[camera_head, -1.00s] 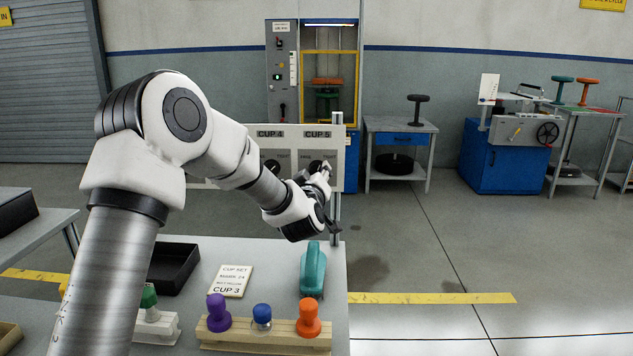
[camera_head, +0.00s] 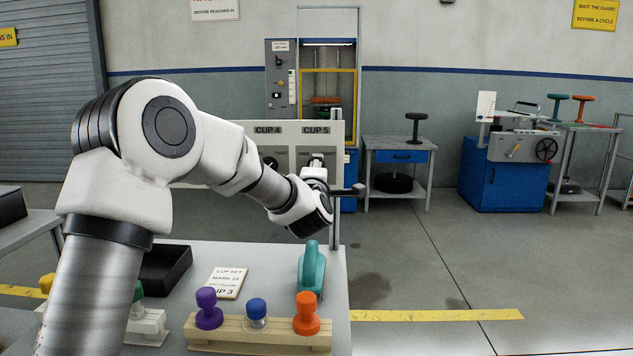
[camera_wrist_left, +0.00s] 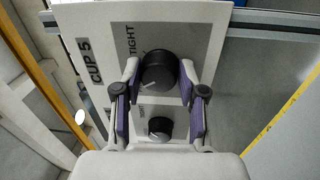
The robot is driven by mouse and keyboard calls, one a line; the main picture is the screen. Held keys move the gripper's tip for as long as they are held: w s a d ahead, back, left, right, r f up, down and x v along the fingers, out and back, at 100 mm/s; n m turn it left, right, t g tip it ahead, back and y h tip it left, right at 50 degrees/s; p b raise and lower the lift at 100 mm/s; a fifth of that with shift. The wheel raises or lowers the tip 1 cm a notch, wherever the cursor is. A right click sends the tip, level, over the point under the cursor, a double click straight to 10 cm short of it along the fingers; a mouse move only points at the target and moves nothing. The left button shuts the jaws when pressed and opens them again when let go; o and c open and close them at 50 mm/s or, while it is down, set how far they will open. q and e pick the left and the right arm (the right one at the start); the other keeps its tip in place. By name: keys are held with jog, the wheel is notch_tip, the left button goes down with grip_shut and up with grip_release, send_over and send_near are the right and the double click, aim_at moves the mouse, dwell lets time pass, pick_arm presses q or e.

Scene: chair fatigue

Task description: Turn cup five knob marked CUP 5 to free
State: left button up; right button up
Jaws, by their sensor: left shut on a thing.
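The CUP 5 panel (camera_head: 331,150) stands beyond the table, its label (camera_head: 316,130) at the top. In the left wrist view the label CUP 5 (camera_wrist_left: 88,62) and the word TIGHT (camera_wrist_left: 132,43) read sideways. A large round black knob (camera_wrist_left: 159,70) with a white pointer line sits beside TIGHT. My left gripper (camera_wrist_left: 158,82) is shut on this knob, one finger on each side. A smaller black knob (camera_wrist_left: 159,127) lies between the fingers nearer the palm. In the head view my left gripper (camera_head: 316,165) covers most of the knob. My right gripper is not in view.
The CUP 4 label (camera_head: 268,130) is beside CUP 5. The near table holds a teal tool (camera_head: 311,270), a wooden rack (camera_head: 255,336) with purple, blue and orange-topped pieces, a card (camera_head: 226,281) and a black tray (camera_head: 166,268). Open floor lies to the right.

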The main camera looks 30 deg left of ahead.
pick_arm(q)
jog(key=shift+n+y+b, duration=0.3)
jog(key=shift+n+b, duration=0.55)
jog(key=shift+n, duration=0.65)
jog(key=o, duration=1.1)
jog(key=shift+o, duration=0.2)
jog(key=v, duration=1.2)
jog(key=shift+r, duration=0.1)
